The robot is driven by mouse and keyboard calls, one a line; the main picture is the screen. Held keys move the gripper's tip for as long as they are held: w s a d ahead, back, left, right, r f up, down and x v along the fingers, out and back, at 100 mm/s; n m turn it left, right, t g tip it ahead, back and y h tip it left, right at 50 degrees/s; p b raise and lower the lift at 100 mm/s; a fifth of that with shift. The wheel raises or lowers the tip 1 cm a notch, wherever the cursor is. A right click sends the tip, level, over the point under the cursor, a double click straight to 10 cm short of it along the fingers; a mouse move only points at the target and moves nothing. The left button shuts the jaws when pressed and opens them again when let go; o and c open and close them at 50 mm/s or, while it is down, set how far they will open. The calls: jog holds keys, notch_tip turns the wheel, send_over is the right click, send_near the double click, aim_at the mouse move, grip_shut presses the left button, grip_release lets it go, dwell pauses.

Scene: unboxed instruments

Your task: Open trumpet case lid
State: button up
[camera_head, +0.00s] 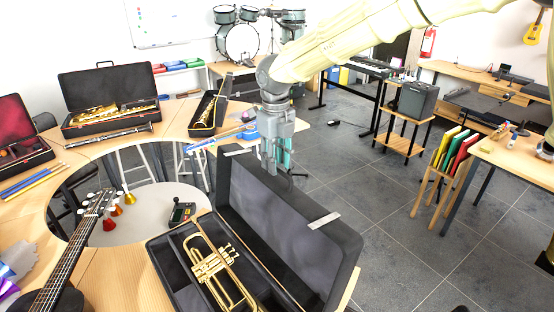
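The trumpet case (172,262) sits on the near end of the curved wooden table, dark and open, with a brass trumpet (217,270) lying in its base. Its lid (290,225) stands raised on the right side, tilted back, with its lined inner face showing. Light strips show near two of the lid's edges. My gripper (270,168) points down at the lid's far end, overlapping its top edge in the picture. I cannot tell whether it touches the lid. The fingers appear close together, and their gap is not clear.
A guitar (70,262) lies at the lower left. Other open instrument cases (108,90) stand along the table's far side. A small dark device (182,213) and coloured bells (116,209) are on the round white surface. Open grey floor (385,220) lies right of the lid.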

jog(key=shift+f, duration=0.5)
grip_shut()
